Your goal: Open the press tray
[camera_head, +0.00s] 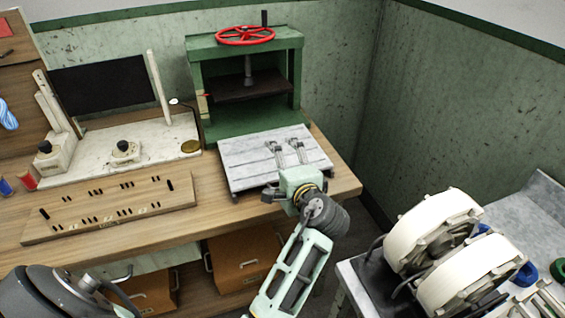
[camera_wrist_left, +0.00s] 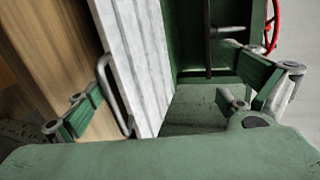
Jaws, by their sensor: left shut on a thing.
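The press tray (camera_head: 240,168) is a pale grey ribbed slab in front of the green press (camera_head: 196,83), out over the wooden bench. It also shows in the left wrist view (camera_wrist_left: 143,50) as an upright pale band, with a grey bar handle (camera_wrist_left: 113,92) on its front. My left gripper (camera_head: 286,150) is at the front edge of the tray, its pale green body over that edge. My right gripper is not in view.
The press has a red handwheel (camera_head: 245,36) and a dark plate (camera_head: 240,88) inside. A wooden rack with slots (camera_head: 110,207) lies on the bench to the left. White round machines (camera_head: 432,222) stand on a separate table at the right. Wooden drawers (camera_head: 245,262) sit under the bench.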

